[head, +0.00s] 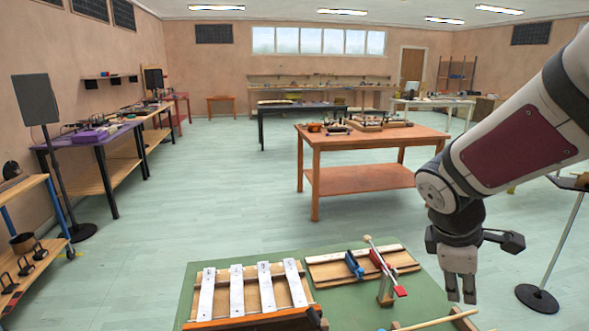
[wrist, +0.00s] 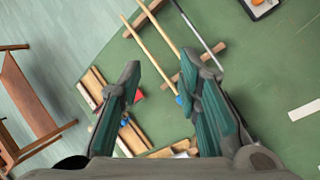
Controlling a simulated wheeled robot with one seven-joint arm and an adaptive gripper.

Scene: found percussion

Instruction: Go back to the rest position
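My gripper (head: 461,293) hangs fingers down at the right of the head view, over the right side of a green table top (head: 345,308). In the wrist view my gripper (wrist: 160,65) has its two fingers well apart, with nothing held between them. Beneath it, wooden sticks (wrist: 157,42) and a grey rod (wrist: 197,35) lie across wooden rests on the green surface. A blue tip (wrist: 180,100) shows close to the right finger in the picture; its height relative to the finger cannot be told.
A wooden frame with several pale bars (head: 237,290) lies on the green table, beside a board holding a blue clamp (head: 354,265). A wooden table (head: 360,181) stands farther back. A stand (head: 538,299) is at right.

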